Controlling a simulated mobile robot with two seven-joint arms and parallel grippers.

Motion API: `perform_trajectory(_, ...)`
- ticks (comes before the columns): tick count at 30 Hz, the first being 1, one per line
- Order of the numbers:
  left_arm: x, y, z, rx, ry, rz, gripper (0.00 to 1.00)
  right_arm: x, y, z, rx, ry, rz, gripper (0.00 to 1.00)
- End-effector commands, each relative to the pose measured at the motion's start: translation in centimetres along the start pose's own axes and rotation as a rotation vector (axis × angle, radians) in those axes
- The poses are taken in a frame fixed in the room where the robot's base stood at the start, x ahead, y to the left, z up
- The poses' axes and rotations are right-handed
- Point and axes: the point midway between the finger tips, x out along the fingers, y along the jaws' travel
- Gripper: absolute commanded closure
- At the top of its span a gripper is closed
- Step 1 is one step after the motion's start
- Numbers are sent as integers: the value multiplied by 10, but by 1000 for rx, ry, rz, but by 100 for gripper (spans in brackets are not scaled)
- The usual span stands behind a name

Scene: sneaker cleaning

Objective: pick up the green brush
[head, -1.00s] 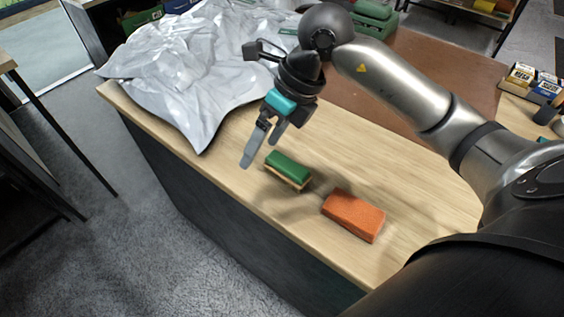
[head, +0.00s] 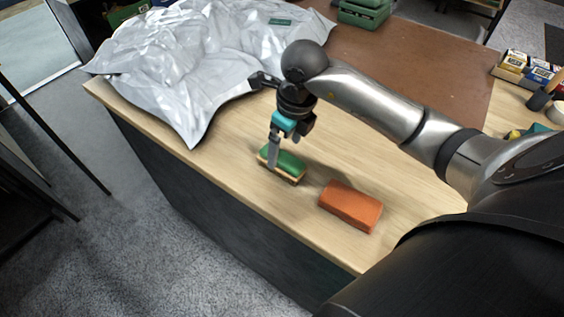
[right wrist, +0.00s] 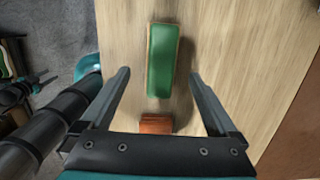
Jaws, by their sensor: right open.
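The green brush (head: 288,161) lies on the wooden table top near its front edge, green on top with a pale wooden rim below. In the right wrist view the green brush (right wrist: 162,60) lies lengthwise between and beyond the two fingertips. My right gripper (head: 276,160) is open and empty, close above the brush, and one finger hides part of it. In the right wrist view my right gripper (right wrist: 160,72) has its fingers spread on either side of the brush, with gaps to both sides.
An orange block (head: 351,206) lies just right of the brush and also shows low in the right wrist view (right wrist: 156,124). A crumpled silver sheet (head: 190,70) covers the table's left. A brown mat (head: 400,65) lies behind. The table's front edge is close.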

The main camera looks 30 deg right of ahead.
Motion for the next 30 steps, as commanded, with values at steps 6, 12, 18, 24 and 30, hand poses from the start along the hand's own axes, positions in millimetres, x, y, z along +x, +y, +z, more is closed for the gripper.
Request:
perform_trajectory(6,1,0,0,0,0,0,50,32,-1,3,2,3,5,5)
perform_trajectory(12,2,0,0,-1,1,0,50,49,-2,3,0,0,2,5)
perform_trajectory(18,2,0,0,-1,1,0,50,50,-2,3,-1,0,1,5)
perform_trajectory(24,2,0,0,-2,1,-1,50,49,-2,3,-1,0,1,25)
perform_trajectory(30,2,0,0,-2,1,-1,50,49,-2,3,-1,0,1,48)
